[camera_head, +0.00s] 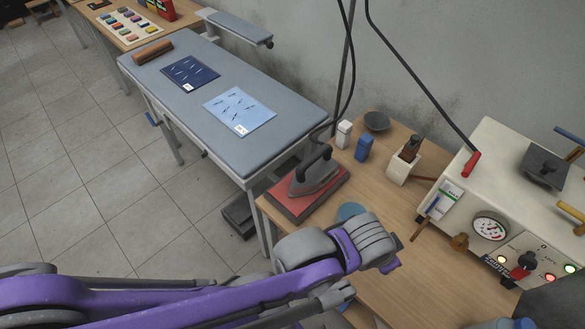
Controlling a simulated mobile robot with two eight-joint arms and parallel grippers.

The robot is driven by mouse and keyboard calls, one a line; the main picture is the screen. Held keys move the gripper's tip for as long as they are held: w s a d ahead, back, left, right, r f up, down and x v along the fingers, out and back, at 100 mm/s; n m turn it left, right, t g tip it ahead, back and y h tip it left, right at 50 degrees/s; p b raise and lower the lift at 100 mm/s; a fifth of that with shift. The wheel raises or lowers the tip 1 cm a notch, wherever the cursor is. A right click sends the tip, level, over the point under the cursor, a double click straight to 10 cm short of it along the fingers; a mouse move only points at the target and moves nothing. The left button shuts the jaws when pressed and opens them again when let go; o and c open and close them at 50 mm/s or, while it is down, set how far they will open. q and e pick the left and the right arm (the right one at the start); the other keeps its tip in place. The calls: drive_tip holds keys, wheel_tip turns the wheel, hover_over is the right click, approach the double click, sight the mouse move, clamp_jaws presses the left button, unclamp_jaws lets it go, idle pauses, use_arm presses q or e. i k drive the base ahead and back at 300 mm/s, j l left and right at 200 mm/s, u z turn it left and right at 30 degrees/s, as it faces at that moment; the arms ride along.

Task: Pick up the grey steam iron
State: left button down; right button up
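The grey steam iron (316,177) stands on a red rest pad (296,207) at the near left corner of the wooden table. Its dark handle is on top, and a cord rises from it. My purple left arm comes in from the left across the bottom. Its grey and purple gripper end (385,258) is over the table, nearer to me than the iron and to its lower right, apart from it. The fingers are not clear enough to tell open from shut. My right gripper is not in view.
A padded ironing table (165,95) with two blue cloths is behind left. On the wooden table (388,200) are a blue disc (350,211), white and blue boxes, a dark bowl (376,121) and a white holder (403,167). A cream machine with a gauge (491,226) stands right.

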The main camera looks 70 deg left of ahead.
sight(318, 169)
drive_tip(key=u, duration=2.15)
drive_tip(key=i+j+u, duration=0.3)
drive_tip(key=i+j, duration=0.15)
drive_tip(key=j, duration=0.15)
drive_tip(key=i+j+u, duration=0.3)
drive_tip(key=i+j, duration=0.15)
drive_tip(key=j+z, duration=0.1)
drive_tip(key=z, duration=1.75)
drive_tip(key=k+l+z, duration=0.1)
drive_tip(key=l+z, duration=0.4)
